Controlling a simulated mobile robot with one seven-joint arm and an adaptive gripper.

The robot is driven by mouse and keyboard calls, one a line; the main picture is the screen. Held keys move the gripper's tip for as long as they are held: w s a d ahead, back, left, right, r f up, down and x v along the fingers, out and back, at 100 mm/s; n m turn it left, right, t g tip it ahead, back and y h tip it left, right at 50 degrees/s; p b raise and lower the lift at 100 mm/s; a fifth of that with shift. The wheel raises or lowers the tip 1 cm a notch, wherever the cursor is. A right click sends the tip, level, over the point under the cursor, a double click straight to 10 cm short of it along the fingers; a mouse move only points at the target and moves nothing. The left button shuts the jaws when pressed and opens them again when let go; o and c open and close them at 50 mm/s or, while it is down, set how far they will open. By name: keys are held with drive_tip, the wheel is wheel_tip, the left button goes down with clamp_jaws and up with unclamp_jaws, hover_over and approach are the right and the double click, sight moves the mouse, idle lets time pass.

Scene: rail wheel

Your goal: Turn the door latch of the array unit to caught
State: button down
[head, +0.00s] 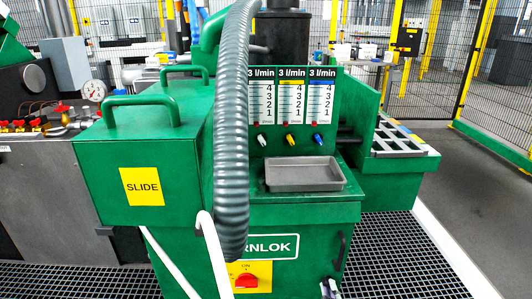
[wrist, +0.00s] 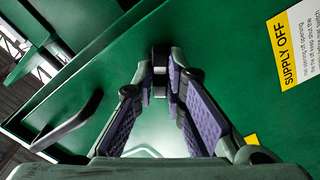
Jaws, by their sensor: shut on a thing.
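In the wrist view my gripper (wrist: 160,88) has its two purple-padded fingers closed on a small dark latch (wrist: 160,58) with a pale metallic part. The latch sits against a flat green panel, the door (wrist: 215,45). The fingers cover much of the latch, so I cannot tell its turn angle. A dark bar handle (wrist: 70,125) stands on the door to the left of the fingers. In the head view the green door (head: 305,275) is the front of the unit under the grey tray, with its handle (head: 342,250) at the right. The latch is not clear there.
A yellow SUPPLY OFF label (wrist: 285,60) is at the right in the wrist view. In the head view, a red rotary switch (head: 247,281) is on the front, a thick grey hose (head: 234,130) hangs before the unit, and white tubes (head: 212,250) curve at left. Grated floor lies right.

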drive_tip(key=n+b, duration=0.1)
drive_tip(key=n, duration=0.3)
drive_tip(key=shift+n, duration=0.3)
drive_tip(key=shift+n+b, duration=0.55)
drive_tip(key=shift+n, duration=0.65)
drive_tip(key=c, duration=1.5)
unclamp_jaws()
